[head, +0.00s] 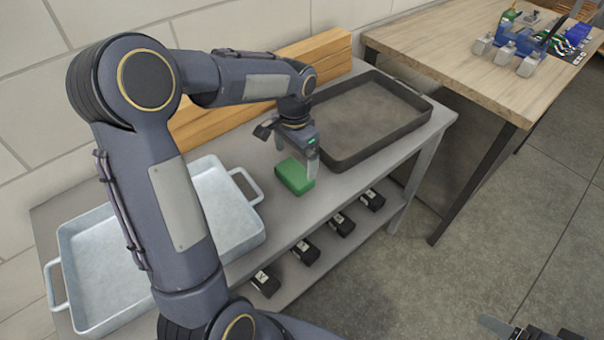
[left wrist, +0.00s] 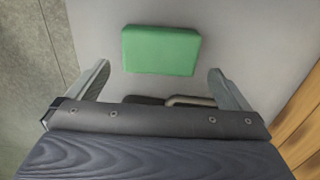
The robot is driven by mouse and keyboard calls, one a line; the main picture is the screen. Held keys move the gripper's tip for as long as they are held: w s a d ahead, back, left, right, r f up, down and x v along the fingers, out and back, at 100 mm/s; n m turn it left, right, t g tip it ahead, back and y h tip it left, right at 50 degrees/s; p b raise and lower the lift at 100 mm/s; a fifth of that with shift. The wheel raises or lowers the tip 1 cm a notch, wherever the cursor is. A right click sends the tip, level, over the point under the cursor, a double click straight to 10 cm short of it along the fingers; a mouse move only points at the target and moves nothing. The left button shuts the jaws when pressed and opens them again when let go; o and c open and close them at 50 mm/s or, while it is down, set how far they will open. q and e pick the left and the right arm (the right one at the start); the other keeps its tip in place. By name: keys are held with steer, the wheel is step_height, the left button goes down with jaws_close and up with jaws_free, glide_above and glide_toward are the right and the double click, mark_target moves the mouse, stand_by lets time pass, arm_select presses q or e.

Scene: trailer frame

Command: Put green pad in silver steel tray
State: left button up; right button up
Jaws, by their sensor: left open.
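The green pad (head: 294,177) lies on the grey table top, between the silver steel tray and a dark tray. My left gripper (head: 298,166) is at the pad, pointing down. It is open, with nothing held. In the left wrist view the green pad (left wrist: 161,50) lies ahead of the gap between the open fingers of my left gripper (left wrist: 160,82). The silver steel tray (head: 256,236) is at the left of the table, empty where it shows, partly hidden behind my left arm. My right gripper (head: 520,330) shows only in part at the bottom right edge.
An empty dark tray (head: 345,160) stands right of the pad. Wooden beams (head: 325,50) lie along the wall behind. Several black boxes (head: 306,251) sit on the lower shelf. A wooden table (head: 470,75) with tools stands at the far right.

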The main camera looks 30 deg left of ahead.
mark_target(295, 171)
arm_select(q)
step_height(295, 171, down, 6)
steer(key=shift+s, duration=0.1)
steer(key=c, duration=0.7)
steer(key=shift+r, duration=0.15)
